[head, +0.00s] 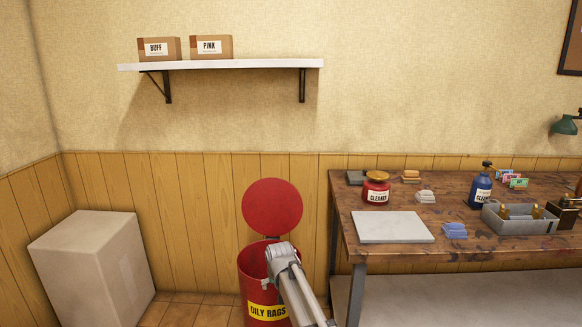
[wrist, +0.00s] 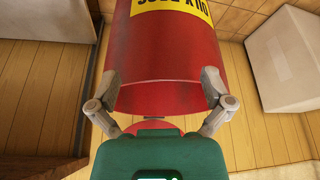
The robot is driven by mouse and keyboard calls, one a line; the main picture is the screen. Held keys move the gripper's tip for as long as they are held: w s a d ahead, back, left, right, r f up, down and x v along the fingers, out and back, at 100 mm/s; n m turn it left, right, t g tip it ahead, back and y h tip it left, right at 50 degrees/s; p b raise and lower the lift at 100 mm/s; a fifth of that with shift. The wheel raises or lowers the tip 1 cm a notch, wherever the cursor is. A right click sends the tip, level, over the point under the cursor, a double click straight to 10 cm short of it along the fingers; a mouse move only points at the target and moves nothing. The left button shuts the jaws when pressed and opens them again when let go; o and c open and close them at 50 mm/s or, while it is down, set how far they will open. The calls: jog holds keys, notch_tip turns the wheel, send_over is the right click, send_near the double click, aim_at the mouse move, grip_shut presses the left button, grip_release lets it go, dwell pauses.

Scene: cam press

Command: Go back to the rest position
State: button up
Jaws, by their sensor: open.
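My gripper (wrist: 161,88) is open and empty in the wrist view, its two fingers spread wide with nothing between the tips but the view of the red bin. The red oily rags bin (wrist: 165,50) appears upside down there, with part of its yellow label. In the head view the bin (head: 254,292) stands on the floor with its round red lid (head: 272,207) raised against the wall. My arm crosses in front of the bin's mouth, and the fingers are hidden there. I cannot tell whether the fingers touch the bin.
A wooden workbench (head: 345,222) stands right of the bin, bearing a pale slab (head: 392,227), a red cleaner jar (head: 376,190), a blue bottle (head: 480,190) and a grey tray (head: 520,225). A large box (head: 90,262) is at left. A wall shelf (head: 220,65) holds two cartons.

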jog(key=s+d+f+m+g, duration=0.15)
jog(key=s+d+g, duration=0.25)
jog(key=s+d, duration=1.85)
notch_tip(320, 180, up, 21)
jog(key=s+a+p, duration=0.1)
jog(key=s+p, duration=0.1)
jog(key=p, duration=1.8)
jog(key=shift+m+h, duration=0.4)
jog(key=shift+m, duration=0.05)
jog(key=shift+f, duration=0.1)
